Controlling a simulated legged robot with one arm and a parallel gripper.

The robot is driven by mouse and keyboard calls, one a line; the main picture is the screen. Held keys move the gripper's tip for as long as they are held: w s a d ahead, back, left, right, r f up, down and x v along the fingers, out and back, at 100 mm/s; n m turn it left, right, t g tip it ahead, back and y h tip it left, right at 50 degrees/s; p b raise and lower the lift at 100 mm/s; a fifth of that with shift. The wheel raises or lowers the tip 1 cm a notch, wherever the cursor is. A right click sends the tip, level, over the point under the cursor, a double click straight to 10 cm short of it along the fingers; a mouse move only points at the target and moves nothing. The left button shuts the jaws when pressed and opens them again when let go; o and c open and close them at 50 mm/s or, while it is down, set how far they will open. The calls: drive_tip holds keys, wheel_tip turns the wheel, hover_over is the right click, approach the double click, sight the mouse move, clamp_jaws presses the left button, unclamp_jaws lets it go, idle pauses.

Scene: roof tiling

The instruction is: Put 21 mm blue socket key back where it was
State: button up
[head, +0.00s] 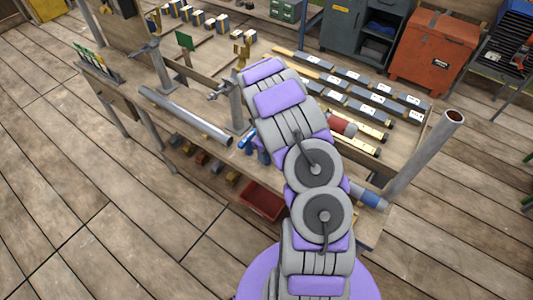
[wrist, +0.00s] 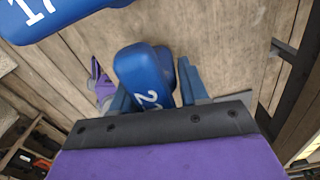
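The blue 21 mm socket key (wrist: 146,72), marked 21, sits between the two blue-grey fingers of my gripper (wrist: 160,95) in the wrist view. The fingers flank it closely, and its lower end is hidden behind the black gripper edge. My gripper appears shut on it. In the head view my arm covers most of the gripper; small blue parts (head: 264,156) show by the near bench edge, and I cannot tell key from finger there. A second blue key marked 17 (wrist: 60,14) is at the upper left of the wrist view, apart from the gripper.
A grey pipe (head: 185,115) lies along the bench's near left edge. Long labelled bars (head: 352,90) lie at the right of the bench. An upright pipe (head: 425,155) stands at its right corner. A red bin (head: 262,201) sits on the lower shelf. The floor at left is clear.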

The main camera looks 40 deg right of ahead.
drive_tip(key=shift+o, duration=1.4)
drive_tip(key=r+p, duration=0.1)
drive_tip(key=r, duration=0.5)
drive_tip(key=r+p, duration=0.1)
drive_tip(key=r, duration=0.6)
drive_tip(key=shift+a, duration=0.2)
drive_tip(key=s+a+r+n, duration=1.3)
drive_tip(key=a+r+n, duration=0.1)
drive_tip(key=r+n, duration=0.25)
drive_tip(key=s+a+r+n, duration=0.1)
drive_tip(key=s+a+n, duration=0.2)
drive_tip(key=s+n, duration=0.2)
drive_tip(key=s+a+r+n+g, duration=0.1)
drive_tip(key=s+a+r+n, duration=0.1)
drive_tip(key=s+n, duration=0.4)
drive_tip(key=s+a+r+n, duration=0.1)
drive_tip(key=s+a+n, duration=0.3)
drive_tip(key=s, duration=0.5)
drive_tip(key=shift+a+r+n+g, duration=0.3)
drive_tip(key=shift+r+n, duration=0.05)
drive_tip(key=shift+n, duration=0.8)
drive_tip(key=shift+w, duration=0.1)
